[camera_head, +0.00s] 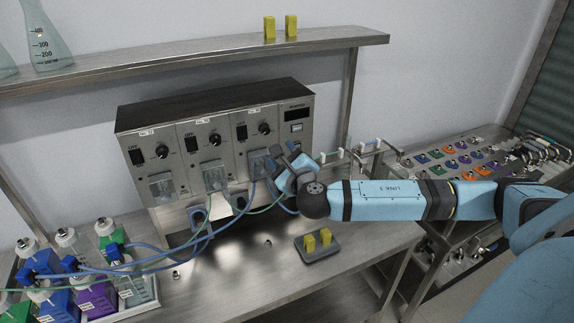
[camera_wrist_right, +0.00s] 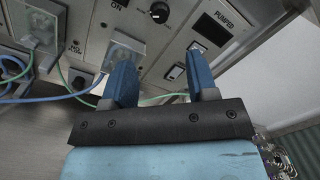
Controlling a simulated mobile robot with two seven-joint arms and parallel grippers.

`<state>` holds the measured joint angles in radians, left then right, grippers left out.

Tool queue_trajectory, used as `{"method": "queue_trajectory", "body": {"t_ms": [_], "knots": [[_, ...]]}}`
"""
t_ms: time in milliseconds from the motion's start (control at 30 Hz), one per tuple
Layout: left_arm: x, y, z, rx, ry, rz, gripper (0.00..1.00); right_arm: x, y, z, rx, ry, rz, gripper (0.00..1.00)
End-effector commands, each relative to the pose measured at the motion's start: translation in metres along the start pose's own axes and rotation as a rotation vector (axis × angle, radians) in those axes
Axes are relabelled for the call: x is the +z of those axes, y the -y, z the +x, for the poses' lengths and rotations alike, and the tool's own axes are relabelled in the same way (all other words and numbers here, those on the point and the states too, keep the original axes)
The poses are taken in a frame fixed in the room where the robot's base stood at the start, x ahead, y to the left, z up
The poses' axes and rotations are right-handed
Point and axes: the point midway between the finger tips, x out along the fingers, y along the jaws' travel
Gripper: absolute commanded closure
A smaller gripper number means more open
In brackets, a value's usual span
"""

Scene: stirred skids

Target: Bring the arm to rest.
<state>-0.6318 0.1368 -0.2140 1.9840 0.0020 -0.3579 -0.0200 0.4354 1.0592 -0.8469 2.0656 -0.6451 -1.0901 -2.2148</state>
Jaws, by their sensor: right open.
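My right arm (camera_head: 395,200), light blue and black, reaches in from the right across the front of the metal bench. Its gripper (camera_head: 280,160) is near the right end of the grey control panel (camera_head: 220,150), close to the third pump unit. In the right wrist view the two blue fingers (camera_wrist_right: 161,70) stand apart with nothing between them. The panel's switches, a black knob (camera_wrist_right: 160,11) and a clear pump head (camera_wrist_right: 122,55) lie beyond the fingers. Whether the fingers touch the panel I cannot tell. My left gripper is not in view.
Blue and green tubes (camera_head: 150,262) run from the panel to bottles (camera_head: 95,295) at lower left. A grey tray (camera_head: 318,250) with yellow blocks sits on the bench. A shelf (camera_head: 200,55) hangs above. A cart (camera_head: 460,160) with coloured pieces stands right. Bare bench lies around the tray.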

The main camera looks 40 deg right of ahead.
Motion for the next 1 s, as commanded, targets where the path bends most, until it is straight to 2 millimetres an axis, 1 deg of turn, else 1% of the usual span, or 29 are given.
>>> {"method": "queue_trajectory", "body": {"t_ms": [33,100,200,433,767,867,967,1000], "knots": [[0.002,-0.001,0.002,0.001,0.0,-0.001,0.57,-0.002,-0.001,-0.007,0.001,-0.001,-0.002,0.47],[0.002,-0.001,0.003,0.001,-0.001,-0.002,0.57,-0.001,-0.001,-0.013,0.0,0.0,-0.001,0.47],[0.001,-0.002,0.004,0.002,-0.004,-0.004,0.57,0.0,0.0,-0.018,0.0,0.0,-0.001,0.47],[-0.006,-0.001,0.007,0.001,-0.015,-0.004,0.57,0.0,0.0,-0.02,-0.001,0.0,0.0,0.47],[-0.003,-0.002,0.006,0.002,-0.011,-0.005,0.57,0.0,0.0,-0.019,0.001,-0.001,0.003,0.47],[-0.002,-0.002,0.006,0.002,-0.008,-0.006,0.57,-0.005,-0.015,-0.023,0.034,-0.018,0.074,0.47],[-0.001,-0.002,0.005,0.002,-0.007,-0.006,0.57,-0.016,-0.054,-0.036,0.123,-0.074,0.293,0.47],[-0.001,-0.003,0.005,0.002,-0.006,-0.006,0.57,-0.023,-0.075,-0.045,0.17,-0.114,0.427,0.47]]}}
